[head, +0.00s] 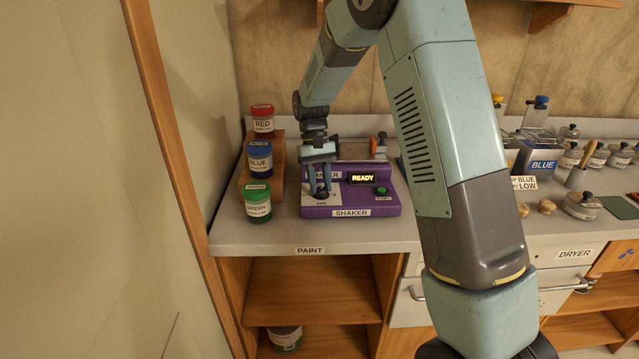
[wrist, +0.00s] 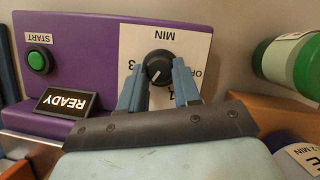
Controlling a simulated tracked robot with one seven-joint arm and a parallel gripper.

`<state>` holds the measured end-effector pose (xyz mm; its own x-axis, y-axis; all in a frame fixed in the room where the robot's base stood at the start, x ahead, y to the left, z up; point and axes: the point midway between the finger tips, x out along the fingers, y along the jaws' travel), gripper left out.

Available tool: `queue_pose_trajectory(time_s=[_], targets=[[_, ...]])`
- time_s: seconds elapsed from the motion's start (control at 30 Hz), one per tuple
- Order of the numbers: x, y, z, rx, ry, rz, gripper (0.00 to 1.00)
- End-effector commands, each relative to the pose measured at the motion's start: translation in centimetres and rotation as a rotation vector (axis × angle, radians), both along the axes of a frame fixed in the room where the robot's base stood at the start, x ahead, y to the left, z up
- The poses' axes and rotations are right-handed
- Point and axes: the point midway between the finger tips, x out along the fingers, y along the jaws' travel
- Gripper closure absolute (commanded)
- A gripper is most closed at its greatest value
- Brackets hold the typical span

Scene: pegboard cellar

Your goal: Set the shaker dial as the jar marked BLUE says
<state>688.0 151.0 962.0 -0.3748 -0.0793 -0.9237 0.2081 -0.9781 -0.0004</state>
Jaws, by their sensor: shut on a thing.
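The purple shaker (head: 352,208) stands on the left counter, its display (head: 363,178) reading READY. My gripper (head: 321,192) reaches down to the dial plate at its left. In the wrist view, which looks upside down, its fingers (wrist: 159,68) are shut on the black dial knob (wrist: 158,64). A pale pointer mark shows on the knob, but its setting is unclear. OFF, 3 and MIN show on the dial plate (wrist: 190,42); the fingers partly cover other marks. The jar marked BLUE (head: 259,160) stands between the RED and GREEN jars; its small print is unreadable in the head view.
The RED jar (head: 263,121) and GREEN jar (head: 257,201) share the stepped wooden rack (head: 279,152) left of the shaker. A green START button (wrist: 38,61) is on the shaker. Tins and a BLUE-labelled container (head: 541,163) stand on the right counter.

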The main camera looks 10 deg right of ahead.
Motion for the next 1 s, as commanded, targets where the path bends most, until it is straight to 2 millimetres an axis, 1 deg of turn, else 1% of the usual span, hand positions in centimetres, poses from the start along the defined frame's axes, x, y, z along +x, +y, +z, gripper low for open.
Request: queue_pose_trajectory(time_s=[0.53, 0.57, 0.8, 1.0], targets=[[0.18, -0.01, 0.07, 0.001, -0.006, -0.028, 0.98], [0.18, -0.01, 0.07, 0.001, -0.006, -0.028, 0.67], [0.09, -0.02, 0.03, 0.000, -0.003, -0.027, 0.44], [0.04, -0.02, 0.02, 0.000, -0.002, -0.027, 0.43]])
